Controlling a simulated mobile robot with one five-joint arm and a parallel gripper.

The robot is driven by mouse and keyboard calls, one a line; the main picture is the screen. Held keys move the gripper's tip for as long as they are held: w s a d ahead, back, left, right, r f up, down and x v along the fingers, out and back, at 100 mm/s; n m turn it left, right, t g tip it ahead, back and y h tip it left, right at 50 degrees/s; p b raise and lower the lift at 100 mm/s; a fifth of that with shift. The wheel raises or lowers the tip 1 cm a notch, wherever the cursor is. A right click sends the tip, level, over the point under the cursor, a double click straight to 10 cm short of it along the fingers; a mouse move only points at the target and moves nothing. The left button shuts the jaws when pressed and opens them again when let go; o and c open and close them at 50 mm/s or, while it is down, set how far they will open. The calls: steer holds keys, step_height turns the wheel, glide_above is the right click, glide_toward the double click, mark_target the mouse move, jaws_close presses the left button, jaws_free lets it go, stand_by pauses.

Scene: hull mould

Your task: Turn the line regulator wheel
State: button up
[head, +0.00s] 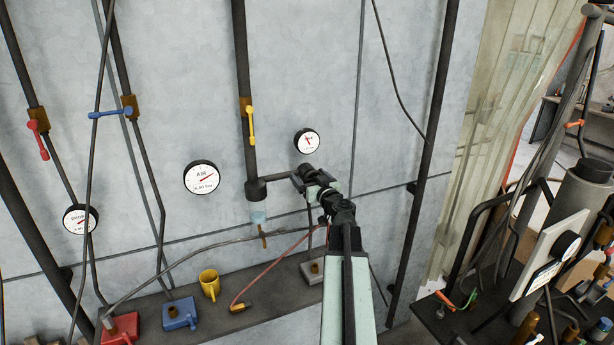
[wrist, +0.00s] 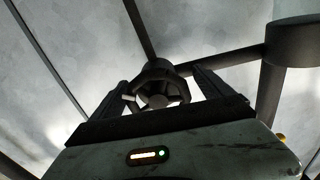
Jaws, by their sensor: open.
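The line regulator wheel (wrist: 160,92) is a dark, spoked round knob in the middle of the wrist view, on the end of a dark pipe fitting. My gripper (wrist: 162,80) is open, with one finger on each side of the wheel. I cannot tell whether either finger touches it. In the head view my gripper (head: 304,181) is at the wall, at the right end of a short horizontal pipe (head: 278,178). The wheel (head: 307,171) shows there only as a small dark shape, partly hidden by my gripper.
A small gauge (head: 307,141) is just above my gripper. A larger gauge (head: 201,177) is farther left.

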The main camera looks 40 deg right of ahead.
steer(key=shift+x, duration=0.9)
steer(key=shift+s, duration=0.15)
steer(key=c, duration=1.4)
steer(key=shift+o, duration=0.2)
steer(key=shift+m, duration=0.3)
